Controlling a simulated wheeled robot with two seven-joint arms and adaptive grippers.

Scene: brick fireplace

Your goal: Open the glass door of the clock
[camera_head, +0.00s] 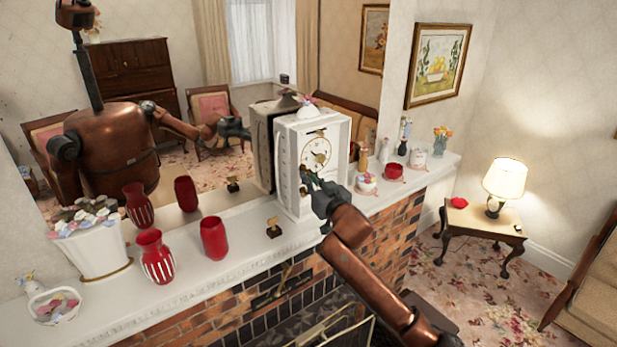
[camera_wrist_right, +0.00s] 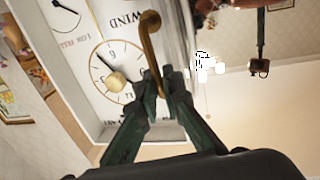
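The white clock (camera_head: 283,165) stands upright on the mantel shelf, with a round dial on its front. Its front also fills the upper left of the right wrist view (camera_wrist_right: 84,105), with dials and a brass knob (camera_wrist_right: 118,82). A curved brass handle (camera_wrist_right: 150,45) stands out from the clock front. My right gripper (camera_head: 311,183) is at the lower left of the clock front. In the wrist view its fingertips (camera_wrist_right: 168,74) are close together around the lower part of the handle. I cannot tell whether the glass door stands ajar. My left gripper is out of view.
Red vases (camera_head: 214,237) and a white flower planter (camera_head: 95,255) stand left on the mantel (camera_head: 190,292). A small brass object (camera_head: 273,228) is near the clock. Small ornaments (camera_head: 394,172) stand to its right. A mirror (camera_head: 200,60) behind reflects me.

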